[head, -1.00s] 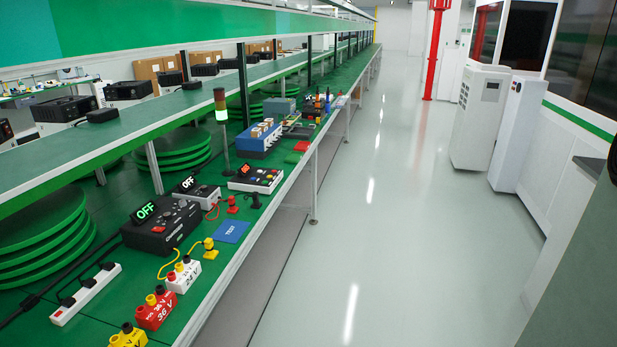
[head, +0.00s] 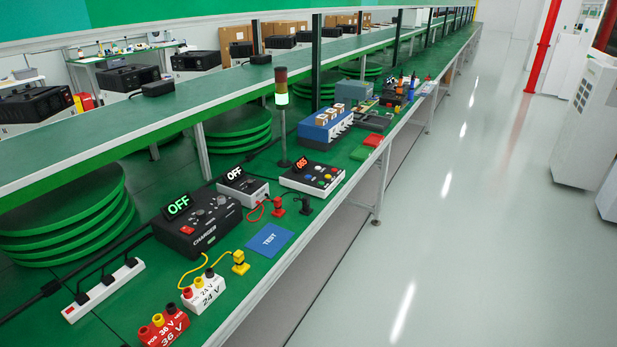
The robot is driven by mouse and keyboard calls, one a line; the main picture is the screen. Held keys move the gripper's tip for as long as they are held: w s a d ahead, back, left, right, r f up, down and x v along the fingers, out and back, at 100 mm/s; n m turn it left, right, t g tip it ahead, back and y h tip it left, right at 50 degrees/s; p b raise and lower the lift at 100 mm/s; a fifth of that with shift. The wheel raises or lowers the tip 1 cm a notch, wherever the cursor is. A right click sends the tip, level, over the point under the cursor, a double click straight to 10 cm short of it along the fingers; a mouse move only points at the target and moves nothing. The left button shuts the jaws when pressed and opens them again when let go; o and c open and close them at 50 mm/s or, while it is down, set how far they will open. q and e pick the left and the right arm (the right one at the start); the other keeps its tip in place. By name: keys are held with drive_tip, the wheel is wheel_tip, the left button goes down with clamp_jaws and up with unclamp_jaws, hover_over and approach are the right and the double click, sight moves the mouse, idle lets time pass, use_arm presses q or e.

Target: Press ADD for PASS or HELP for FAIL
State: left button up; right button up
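A button box (head: 312,177) stands on the green bench, with several coloured buttons and a small display (head: 301,163) lit in orange-red. Its button labels are too small to read, so I cannot tell which is ADD or HELP. A signal tower (head: 281,98) behind it glows pale green in its lower part. A blue TEST pad (head: 269,239) lies empty at the bench edge. Neither of my grippers is in view.
White 24 V (head: 205,292) and red 36 V (head: 163,330) terminal blocks and a power strip (head: 104,291) are at the front. A yellow connector (head: 240,262) lies near the TEST pad. A blue rack (head: 326,128) holds small boxes. The aisle floor (head: 450,240) at right is clear.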

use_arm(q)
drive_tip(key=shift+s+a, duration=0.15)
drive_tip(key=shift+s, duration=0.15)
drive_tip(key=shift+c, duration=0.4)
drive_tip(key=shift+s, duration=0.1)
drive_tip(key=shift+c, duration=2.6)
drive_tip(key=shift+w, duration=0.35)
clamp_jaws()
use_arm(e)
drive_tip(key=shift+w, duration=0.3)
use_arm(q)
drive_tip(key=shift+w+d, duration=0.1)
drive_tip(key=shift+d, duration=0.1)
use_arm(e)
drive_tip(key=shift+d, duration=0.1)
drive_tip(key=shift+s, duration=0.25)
